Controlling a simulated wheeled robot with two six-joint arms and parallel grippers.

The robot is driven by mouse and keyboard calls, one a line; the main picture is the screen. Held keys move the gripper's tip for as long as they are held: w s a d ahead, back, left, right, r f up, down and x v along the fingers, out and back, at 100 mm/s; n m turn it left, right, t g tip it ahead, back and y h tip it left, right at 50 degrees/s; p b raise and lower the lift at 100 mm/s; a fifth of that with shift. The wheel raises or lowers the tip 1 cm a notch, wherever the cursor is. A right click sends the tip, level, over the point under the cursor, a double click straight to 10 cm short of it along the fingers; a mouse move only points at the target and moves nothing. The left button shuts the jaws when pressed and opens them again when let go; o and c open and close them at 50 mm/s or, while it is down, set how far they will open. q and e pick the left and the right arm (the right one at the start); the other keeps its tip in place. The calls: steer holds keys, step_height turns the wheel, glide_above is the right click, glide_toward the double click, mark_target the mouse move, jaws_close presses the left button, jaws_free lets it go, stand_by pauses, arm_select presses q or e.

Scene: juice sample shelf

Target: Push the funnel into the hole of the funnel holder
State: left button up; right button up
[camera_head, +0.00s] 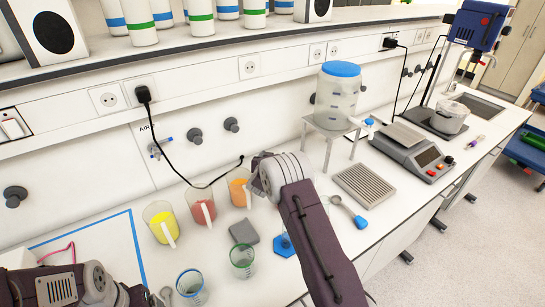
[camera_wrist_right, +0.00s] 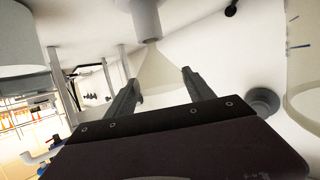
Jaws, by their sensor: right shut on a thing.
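The funnel (camera_wrist_right: 153,62) is a pale, translucent beige cone in the right wrist view, with its wide end towards the gripper. My right gripper (camera_wrist_right: 160,80) is shut on it, one dark finger at each side. The narrow end meets a light grey cylinder (camera_wrist_right: 146,18), possibly part of the funnel holder. I cannot tell whether they touch or one is inside the other. In the head view my right arm hides the gripper and funnel, and I cannot pick out the holder. My left arm is at the bottom left; its fingers do not show clearly.
Yellow (camera_head: 160,224), red (camera_head: 203,211) and orange (camera_head: 238,188) juice beakers stand near the wall. A grey square (camera_head: 243,231), a green-marked beaker (camera_head: 242,260) and a blue hexagonal base (camera_head: 284,245) are close to my right arm. A blue-lidded tank (camera_head: 338,95) stands behind.

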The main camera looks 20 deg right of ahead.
arm_select(q)
steer(key=shift+f+b, duration=0.55)
arm_select(e)
steer(key=shift+f, duration=0.8)
arm_select(q)
steer(key=shift+s, duration=0.1)
arm_select(e)
steer(key=shift+s, duration=0.1)
steer(key=o, duration=1.5)
steer(key=shift+o, duration=0.2)
steer(key=shift+s+f, duration=0.1)
steer(key=shift+f, duration=0.05)
